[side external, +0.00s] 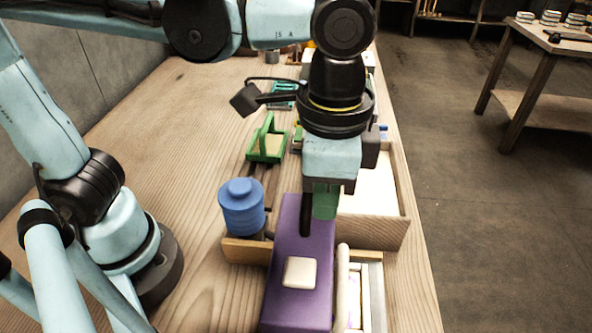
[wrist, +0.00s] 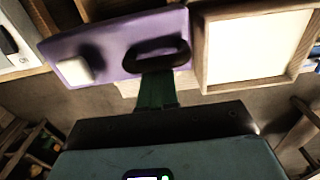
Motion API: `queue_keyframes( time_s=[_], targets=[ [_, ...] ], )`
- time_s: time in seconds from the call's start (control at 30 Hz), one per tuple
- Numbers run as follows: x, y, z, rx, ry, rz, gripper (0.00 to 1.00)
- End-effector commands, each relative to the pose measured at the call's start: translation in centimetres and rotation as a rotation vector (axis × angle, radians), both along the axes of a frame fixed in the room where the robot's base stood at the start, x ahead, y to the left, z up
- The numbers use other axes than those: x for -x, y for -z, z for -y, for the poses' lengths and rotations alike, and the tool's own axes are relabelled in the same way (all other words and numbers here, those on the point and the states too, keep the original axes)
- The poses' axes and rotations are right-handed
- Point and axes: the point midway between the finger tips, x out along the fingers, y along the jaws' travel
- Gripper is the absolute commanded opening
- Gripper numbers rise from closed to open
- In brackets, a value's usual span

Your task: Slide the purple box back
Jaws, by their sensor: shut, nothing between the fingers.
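The purple box (side external: 292,300) lies lengthwise near the table's front, with a cream block (side external: 299,272) fixed or resting on its top. It also shows in the wrist view (wrist: 115,33), with the cream block (wrist: 75,71) at left and a dark oval opening or handle (wrist: 155,53) near its right end. My gripper (side external: 325,212) is shut and empty, pointing down at the far end of the purple box. In the wrist view its green fingers (wrist: 157,88) overlap the box's edge by the dark oval. Whether they touch the box is unclear.
A blue lidded jar (side external: 242,208) stands left of the box. A wooden tray with a white floor (side external: 370,193) lies right of my gripper. A green handled carrier (side external: 267,145) stands farther back.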

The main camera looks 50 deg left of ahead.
Motion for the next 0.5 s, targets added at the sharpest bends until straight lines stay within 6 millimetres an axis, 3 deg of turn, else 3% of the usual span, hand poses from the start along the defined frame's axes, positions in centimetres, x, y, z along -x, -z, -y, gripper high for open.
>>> queue_keyframes(
  time_s=[0.5],
  targets=[
    [2.4,0.0,-2.4,-0.001,0.0,-0.001,0.0]
  ],
)
